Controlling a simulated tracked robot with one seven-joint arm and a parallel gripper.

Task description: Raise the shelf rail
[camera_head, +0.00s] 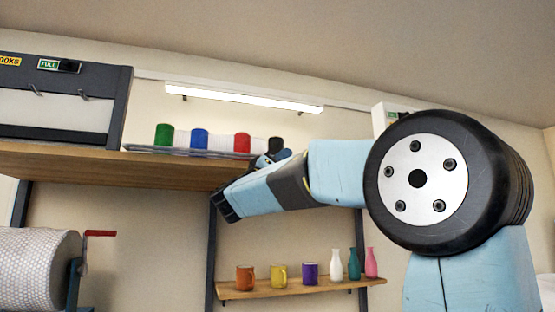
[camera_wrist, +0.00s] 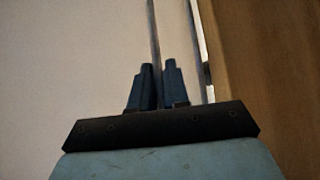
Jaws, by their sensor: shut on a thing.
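The shelf rail (camera_head: 190,153) is a thin grey strip along the front edge of the upper wooden shelf (camera_head: 110,172) in the head view. My gripper (camera_wrist: 156,85) shows in the wrist view with its two dark fingers close together. A thin bar, apparently the rail (camera_wrist: 153,25), runs up from between them, and the fingers are shut on it. In the head view my arm reaches in from the right to the shelf's right end. It hides that end of the rail and most of my gripper.
Green, blue, red and dark cylinders (camera_head: 199,139) stand behind the rail. A lower shelf (camera_head: 300,289) holds mugs and bottles. A dark cabinet (camera_head: 60,100) stands on the upper shelf at left. A bubble-wrap roll (camera_head: 38,268) is at lower left. A lamp (camera_head: 243,97) hangs above.

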